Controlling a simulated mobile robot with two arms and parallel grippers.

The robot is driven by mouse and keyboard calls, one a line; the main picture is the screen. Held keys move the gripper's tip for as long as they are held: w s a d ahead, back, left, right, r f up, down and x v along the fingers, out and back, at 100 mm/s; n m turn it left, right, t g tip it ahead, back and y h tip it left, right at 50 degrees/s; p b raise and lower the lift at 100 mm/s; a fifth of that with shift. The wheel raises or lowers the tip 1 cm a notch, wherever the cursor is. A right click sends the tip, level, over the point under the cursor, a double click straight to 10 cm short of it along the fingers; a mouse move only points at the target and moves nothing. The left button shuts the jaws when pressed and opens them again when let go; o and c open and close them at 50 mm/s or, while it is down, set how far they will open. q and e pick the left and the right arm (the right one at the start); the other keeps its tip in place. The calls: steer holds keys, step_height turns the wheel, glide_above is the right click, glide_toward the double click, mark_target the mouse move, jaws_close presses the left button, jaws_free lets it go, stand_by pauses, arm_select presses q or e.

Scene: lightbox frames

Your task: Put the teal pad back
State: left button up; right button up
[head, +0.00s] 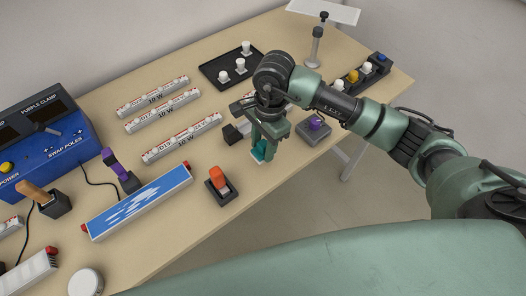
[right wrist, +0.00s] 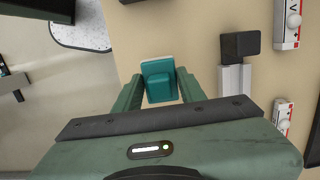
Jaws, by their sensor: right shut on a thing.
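The teal pad (head: 259,153) is between the fingers of my right gripper (head: 262,148), low over or at the table near its front edge; I cannot tell whether it touches the table. In the right wrist view the teal pad (right wrist: 161,82) shows as a teal block with a flat, pale-edged plate, and the right gripper's fingers (right wrist: 162,92) close on its two sides. The right gripper points down and partly hides the pad in the head view. My left gripper is not in view.
An orange pad in a black holder (head: 223,196) stands left of the gripper. A grey base with a purple knob (head: 316,124) stands right. A black block (head: 232,134) is close by on the left. White labelled bars (head: 182,137) and a black tray (head: 220,78) lie behind.

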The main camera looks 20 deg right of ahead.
mark_target(263, 156)
step_height(263, 156, down, 4)
steer(key=shift+f+p, duration=0.1)
steer(key=shift+p, duration=0.35)
steer(key=shift+f, duration=0.2)
steer(key=o, duration=1.3)
